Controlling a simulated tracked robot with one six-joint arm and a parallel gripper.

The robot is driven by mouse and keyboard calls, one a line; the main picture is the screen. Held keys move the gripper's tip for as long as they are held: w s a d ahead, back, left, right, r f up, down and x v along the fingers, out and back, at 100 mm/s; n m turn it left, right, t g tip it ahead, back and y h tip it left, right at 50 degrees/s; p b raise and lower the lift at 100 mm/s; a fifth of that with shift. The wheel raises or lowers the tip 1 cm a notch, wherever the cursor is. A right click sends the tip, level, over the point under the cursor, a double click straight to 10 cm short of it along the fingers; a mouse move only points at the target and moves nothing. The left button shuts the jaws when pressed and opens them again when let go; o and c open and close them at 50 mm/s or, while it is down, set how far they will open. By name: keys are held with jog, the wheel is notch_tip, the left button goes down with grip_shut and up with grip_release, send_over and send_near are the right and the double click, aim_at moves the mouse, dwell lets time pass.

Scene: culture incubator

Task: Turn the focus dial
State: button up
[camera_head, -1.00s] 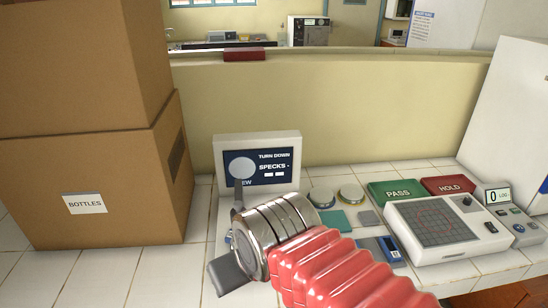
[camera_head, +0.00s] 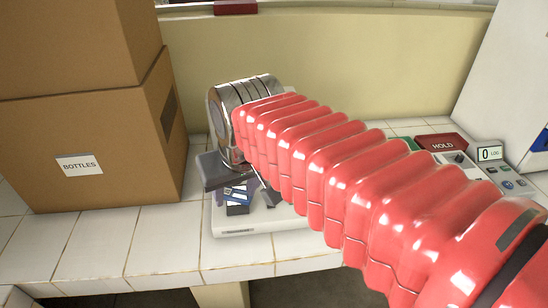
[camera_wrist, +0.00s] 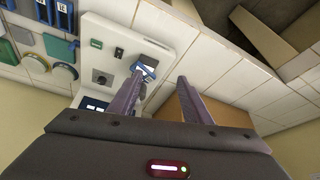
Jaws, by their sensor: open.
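The white instrument (camera_head: 240,226) stands on the tiled counter, and its screen is hidden behind my arm in the head view. A small blue and white part (camera_head: 238,193) shows on its base. In the wrist view the white panel (camera_wrist: 104,34) carries a dark square-mounted knob (camera_wrist: 100,77), and the blue and white part (camera_wrist: 147,68) is near the left fingertip. I cannot tell for sure which of these is the focus dial. My gripper (camera_wrist: 162,77) is open and points down over the instrument's base, with nothing seen held between its fingers.
Stacked cardboard boxes labelled BOTTLES (camera_head: 98,138) stand at the left. Bare counter (camera_head: 120,240) lies at the left front. A low wall runs behind.

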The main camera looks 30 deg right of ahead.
jog(key=w+d+f+m+g, duration=0.2)
jog(key=w+d+m, duration=0.1)
jog(key=w+d, duration=0.7)
jog(key=w+d+f+m+g, duration=0.2)
jog(key=w+d+m+g, duration=0.1)
jog(key=w+d, duration=0.8)
jog(key=shift+w+d+f+m, duration=0.2)
jog(key=shift+d+m, duration=0.3)
jog(key=shift+d, duration=0.4)
jog(key=shift+f, duration=0.1)
jog(key=f, duration=1.3)
jog(key=shift+s+d+f, duration=0.25)
jog(key=shift+d+f, duration=0.05)
jog(key=c, duration=1)
